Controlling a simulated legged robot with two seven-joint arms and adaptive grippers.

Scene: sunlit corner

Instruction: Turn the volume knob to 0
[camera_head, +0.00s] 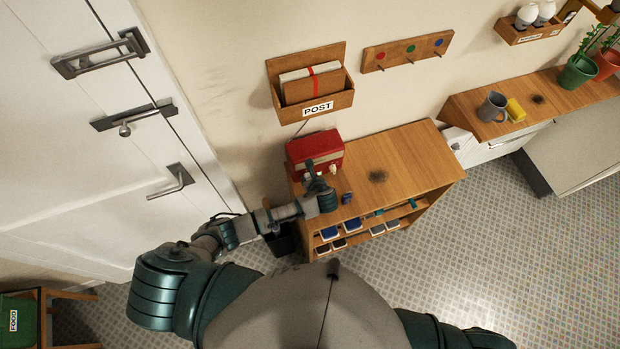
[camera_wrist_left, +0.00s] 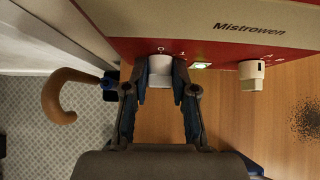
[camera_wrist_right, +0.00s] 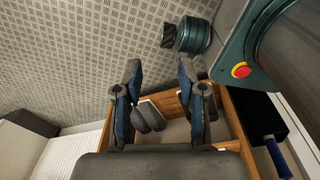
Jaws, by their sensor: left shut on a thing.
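A red radio (camera_head: 315,149) stands on the wooden shelf unit against the wall. Its front shows in the left wrist view with the name Mistrowen and two pale knobs. My left gripper (camera_head: 313,172) reaches its front. In the left wrist view its fingers (camera_wrist_left: 161,76) are shut on the left white knob (camera_wrist_left: 160,66), which has a small mark above it. My right gripper (camera_wrist_right: 161,78) is open and empty in the right wrist view.
A post holder (camera_head: 325,98) hangs above the radio. An umbrella handle (camera_wrist_left: 60,95) shows left of the shelf. A door (camera_head: 90,140) stands at the left.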

